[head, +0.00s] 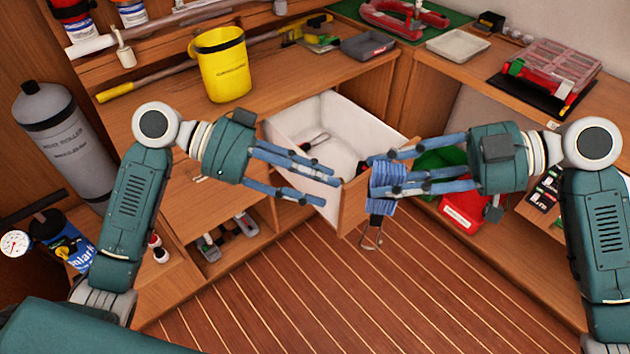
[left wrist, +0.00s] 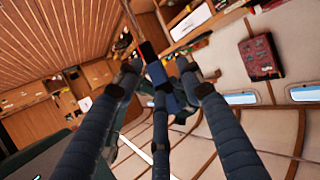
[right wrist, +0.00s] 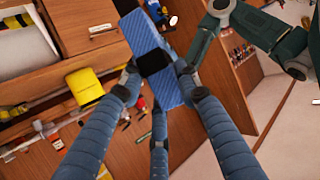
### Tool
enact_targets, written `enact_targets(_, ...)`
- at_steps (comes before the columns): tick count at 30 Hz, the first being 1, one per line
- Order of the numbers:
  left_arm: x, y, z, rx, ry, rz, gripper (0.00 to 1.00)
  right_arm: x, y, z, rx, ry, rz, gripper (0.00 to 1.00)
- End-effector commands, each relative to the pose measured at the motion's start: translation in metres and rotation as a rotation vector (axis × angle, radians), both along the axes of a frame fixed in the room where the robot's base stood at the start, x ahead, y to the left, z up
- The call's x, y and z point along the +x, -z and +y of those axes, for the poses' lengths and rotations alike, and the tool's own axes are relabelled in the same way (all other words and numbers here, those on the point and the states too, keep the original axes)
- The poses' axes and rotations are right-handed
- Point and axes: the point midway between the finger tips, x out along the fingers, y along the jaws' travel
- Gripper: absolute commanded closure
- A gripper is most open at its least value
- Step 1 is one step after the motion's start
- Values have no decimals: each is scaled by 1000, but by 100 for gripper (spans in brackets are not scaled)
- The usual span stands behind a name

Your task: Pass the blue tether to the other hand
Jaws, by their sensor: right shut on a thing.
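The blue tether (head: 385,192) is a folded blue bundle with a metal clip (head: 371,237) hanging below it. My right gripper (head: 378,174) is shut on it, above the floor in front of the open drawer. In the right wrist view the tether (right wrist: 140,38) is a long woven blue bundle with a dark band, between the fingertips. My left gripper (head: 328,186) is open and empty to the left of the tether, a short gap away, its fingers pointing toward it. In the left wrist view a dark blue shape (left wrist: 152,62) shows beyond the fingertips; I cannot tell surely that it is the tether.
An open white-lined drawer (head: 290,122) holding a few small items lies behind both grippers. A yellow bucket (head: 222,65) stands on the wooden counter. A red container (head: 464,208) and a green item sit at the right. The striped floor (head: 290,290) in front is clear.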

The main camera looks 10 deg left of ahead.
Motion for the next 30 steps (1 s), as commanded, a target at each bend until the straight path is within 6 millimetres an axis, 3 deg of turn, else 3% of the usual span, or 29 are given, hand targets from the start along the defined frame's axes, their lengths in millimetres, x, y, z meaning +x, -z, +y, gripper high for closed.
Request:
enact_targets(3, -16, -14, -2, 6, 63, -48, 62, 0, -1, 0, 2, 1, -1, 100)
enact_targets(7, -22, -16, -8, 7, 87, -62, 62, 0, -1, 0, 2, 1, -1, 100)
enact_targets(21, -18, 15, -84, 3, 84, -60, 62, 0, -1, 0, 2, 1, -1, 100)
enact_targets(30, -16, 28, -111, 7, 82, -59, 62, 0, -1, 0, 2, 1, -1, 100)
